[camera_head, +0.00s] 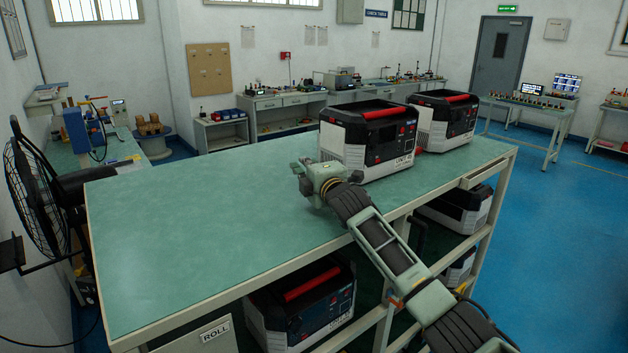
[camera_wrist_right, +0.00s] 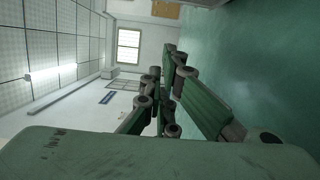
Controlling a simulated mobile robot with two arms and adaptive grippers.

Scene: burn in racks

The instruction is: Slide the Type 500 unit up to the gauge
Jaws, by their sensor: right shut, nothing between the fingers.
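Two white-and-black units with red top handles stand on the green bench top (camera_head: 190,220). The nearer unit (camera_head: 345,145) is at the middle of the bench, and the farther unit (camera_head: 455,125) is behind it to the right. I cannot read which is the Type 500. I cannot make out a gauge for certain. My right gripper (camera_head: 305,178) is just left of the nearer unit, low over the bench top; contact with the unit cannot be told. In the right wrist view its fingers (camera_wrist_right: 165,105) are shut and hold nothing. My left gripper is out of view.
More units are on the shelf below, one at front (camera_head: 305,305) and one at right (camera_head: 460,208). A drawer marked ROLL (camera_head: 215,333) is under the front edge. A black fan (camera_head: 35,195) stands at left. The left half of the bench top is clear.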

